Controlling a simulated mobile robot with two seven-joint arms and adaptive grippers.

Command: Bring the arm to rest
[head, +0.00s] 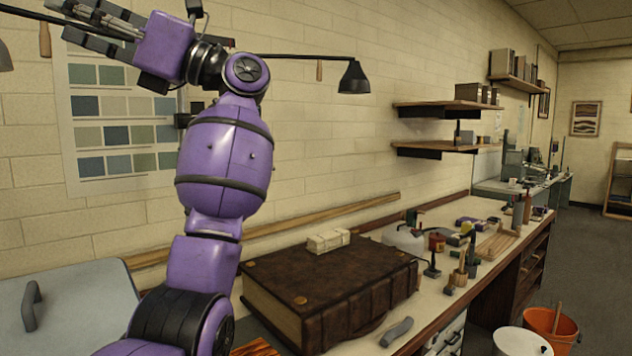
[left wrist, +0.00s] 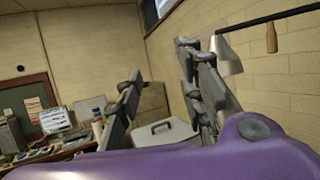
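My left arm, purple with black joints, rises from the bottom left of the head view and bends near the top. Its gripper (head: 62,20) is at the upper left, high in front of the wall and the colour chart (head: 115,134). In the left wrist view the two grey fingers (left wrist: 160,66) stand well apart with nothing between them, so it is open and empty. My right gripper is in neither view.
Small tools crowd the bench to the right. An orange bucket (head: 550,326) stands on the floor.

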